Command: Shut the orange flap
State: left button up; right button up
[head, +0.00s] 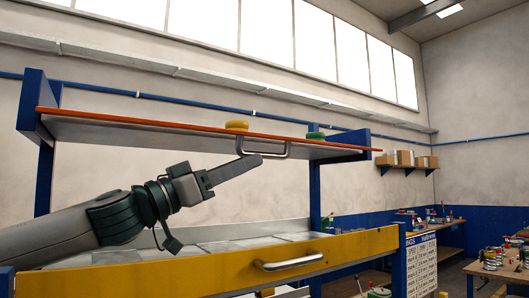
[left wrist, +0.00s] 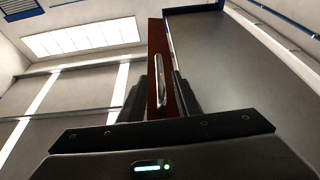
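The orange flap (head: 110,117) is a long, nearly level panel high between blue side posts, with an orange front edge and a pale underside. A silver bar handle (head: 264,150) hangs at its front edge. In the left wrist view, the flap's face looks dark red-brown (left wrist: 155,48), with the silver handle (left wrist: 159,85) running along it. My left gripper (head: 252,164) is just below and at the handle. Its fingers are apart in the left wrist view, with the handle showing between them; I cannot tell whether they touch it. My right gripper is out of view.
A yellow-fronted drawer (head: 200,271) with a silver handle (head: 289,262) stands below my left arm. A yellow round piece (head: 237,125) and a green one (head: 315,136) sit at the flap's top. Workbenches (head: 500,268) and a boxed shelf (head: 405,167) are at the right.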

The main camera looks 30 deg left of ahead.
aim_at(264, 155)
pick_arm(q)
jog(key=shift+p+x, duration=0.3)
jog(key=shift+x, duration=0.65)
jog(key=shift+p+x, duration=0.6)
jog(key=shift+x, duration=0.9)
jog(key=shift+w+d+r, duration=0.2)
jog(key=shift+w+r, duration=0.05)
jog(key=shift+w, duration=0.25)
grip_shut()
